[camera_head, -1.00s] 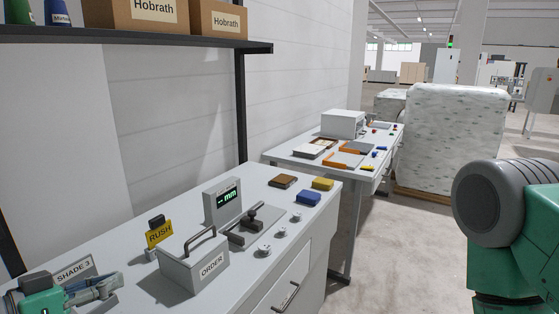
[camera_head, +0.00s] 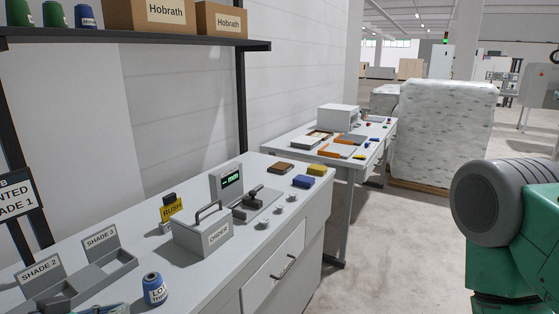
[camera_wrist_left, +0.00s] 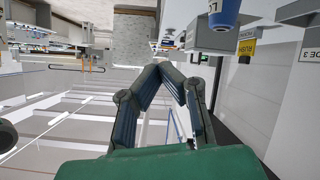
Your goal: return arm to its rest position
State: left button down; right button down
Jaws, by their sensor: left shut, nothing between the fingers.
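My left gripper (camera_head: 98,308) shows only as a small part at the bottom left edge of the head view, low by the counter's near side. In the left wrist view its two fingers (camera_wrist_left: 167,70) meet at their tips, with nothing between them. A blue spool with a LOT label (camera_head: 154,290) stands upright on the counter, to the right of the gripper and apart from it. The spool also shows at the top of the left wrist view (camera_wrist_left: 224,13). My right gripper is in neither view.
The grey counter (camera_head: 262,260) carries SHADE 2 (camera_head: 40,277) and SHADE 3 (camera_head: 101,243) trays, a RUSH sign (camera_head: 172,210), an ORDER box (camera_head: 203,240) and a display (camera_head: 227,182). A shelf (camera_head: 130,38) hangs above. A second table (camera_head: 330,158) stands beyond.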

pick_arm(q)
jog(key=s+f+n+g+y, duration=0.2)
jog(key=s+f+g+y, duration=0.65)
jog(key=s+f, duration=1.45)
notch_tip(320, 180, down, 12)
jog(key=g+h+b, duration=0.2)
jog(key=b, duration=0.9)
jog(key=shift+a, duration=0.15)
jog(key=shift+w+d+r, duration=0.1)
jog(key=shift+d, duration=0.15)
jog(key=shift+a, duration=0.1)
